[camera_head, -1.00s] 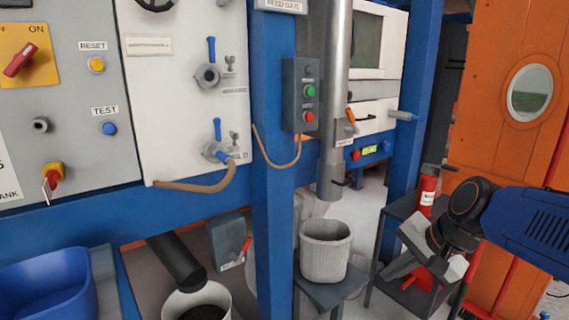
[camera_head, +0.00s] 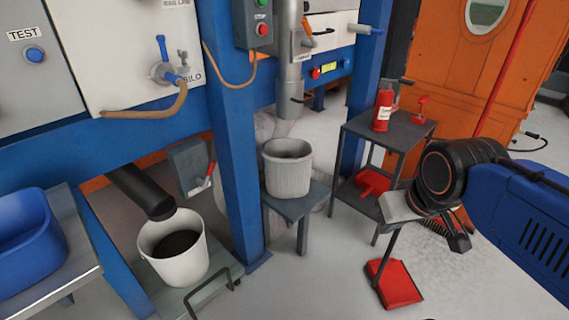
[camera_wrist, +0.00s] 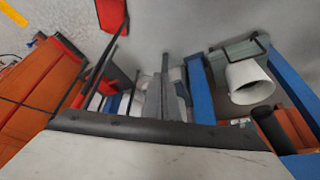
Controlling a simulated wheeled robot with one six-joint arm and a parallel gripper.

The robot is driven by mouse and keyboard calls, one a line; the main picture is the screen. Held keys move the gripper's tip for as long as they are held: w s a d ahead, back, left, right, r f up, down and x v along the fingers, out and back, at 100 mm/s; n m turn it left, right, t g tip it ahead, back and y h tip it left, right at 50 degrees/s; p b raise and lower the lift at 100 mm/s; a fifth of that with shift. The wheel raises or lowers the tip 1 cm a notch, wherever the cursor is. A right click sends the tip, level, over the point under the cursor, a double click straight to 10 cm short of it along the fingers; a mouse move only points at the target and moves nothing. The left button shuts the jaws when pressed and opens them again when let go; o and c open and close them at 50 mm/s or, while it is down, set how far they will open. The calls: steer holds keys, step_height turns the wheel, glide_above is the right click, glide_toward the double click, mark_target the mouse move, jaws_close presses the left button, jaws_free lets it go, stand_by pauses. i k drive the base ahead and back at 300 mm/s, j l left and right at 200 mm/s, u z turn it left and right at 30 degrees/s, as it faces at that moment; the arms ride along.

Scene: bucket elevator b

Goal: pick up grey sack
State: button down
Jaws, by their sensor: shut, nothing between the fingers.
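The grey sack (camera_head: 287,172) stands upright and open-topped on a small grey stool in the head view, below a steel pipe. My gripper (camera_head: 428,213) is at the right of the head view, apart from the sack and to its right. It is shut and empty. I cannot make out the sack clearly in the wrist view.
A white bucket (camera_head: 174,252) with dark contents stands under a black chute; the bucket also shows in the wrist view (camera_wrist: 248,82). A blue post (camera_head: 233,165) rises left of the sack. A red dustpan (camera_head: 396,285) is below my gripper.

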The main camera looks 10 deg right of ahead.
mark_target(288, 161)
steer(key=i+j+z, duration=0.1)
steer(key=i+z, duration=0.25)
steer(key=i+j+z, duration=0.15)
steer(key=z, duration=0.2)
steer(key=i+j+z, duration=0.2)
steer(key=z, duration=0.15)
